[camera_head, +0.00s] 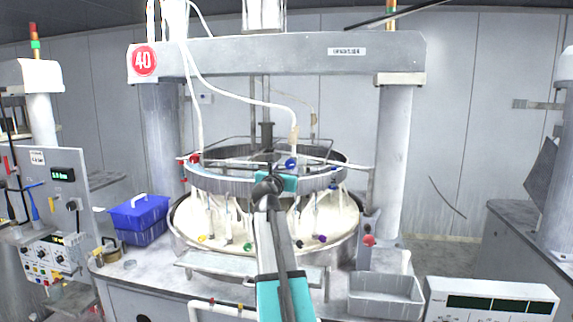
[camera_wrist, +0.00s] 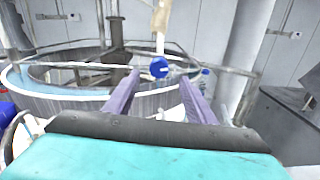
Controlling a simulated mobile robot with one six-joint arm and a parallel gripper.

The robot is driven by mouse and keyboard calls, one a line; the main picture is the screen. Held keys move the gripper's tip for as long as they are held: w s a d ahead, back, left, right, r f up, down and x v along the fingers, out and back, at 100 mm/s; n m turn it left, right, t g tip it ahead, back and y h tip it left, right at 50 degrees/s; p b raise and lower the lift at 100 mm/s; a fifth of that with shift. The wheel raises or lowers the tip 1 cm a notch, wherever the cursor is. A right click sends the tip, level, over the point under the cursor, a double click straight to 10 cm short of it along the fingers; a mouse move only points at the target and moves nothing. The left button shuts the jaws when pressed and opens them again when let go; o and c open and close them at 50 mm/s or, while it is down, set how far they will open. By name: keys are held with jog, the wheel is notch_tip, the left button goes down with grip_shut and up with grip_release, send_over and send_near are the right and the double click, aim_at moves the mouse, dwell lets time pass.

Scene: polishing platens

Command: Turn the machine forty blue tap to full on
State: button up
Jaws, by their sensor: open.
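The machine carries a round red sign reading 40 (camera_head: 143,60). A blue tap (camera_head: 291,164) sits at the lower end of a white hose, on the near side of the machine's raised ring. It also shows in the wrist view (camera_wrist: 159,67), just beyond my fingertips and between them in the picture. My gripper (camera_wrist: 159,80) is open, with its two purple fingers apart and nothing between them. In the head view my gripper (camera_head: 277,184) is in front of the ring, and its fingers are hard to make out. I cannot tell the tap's handle angle.
A red tap (camera_head: 195,159) sits on the ring's left. The metal ring (camera_head: 225,182) and thin rails surround the taps. A blue box (camera_head: 139,214) stands at left on the bench. A grey tray (camera_head: 385,296) and a white control box (camera_head: 490,300) are at front right.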

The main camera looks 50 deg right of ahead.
aim_at(290, 165)
jog(key=shift+p+x, duration=1.55)
jog(key=shift+x, duration=3.4)
jog(key=shift+s, duration=0.1)
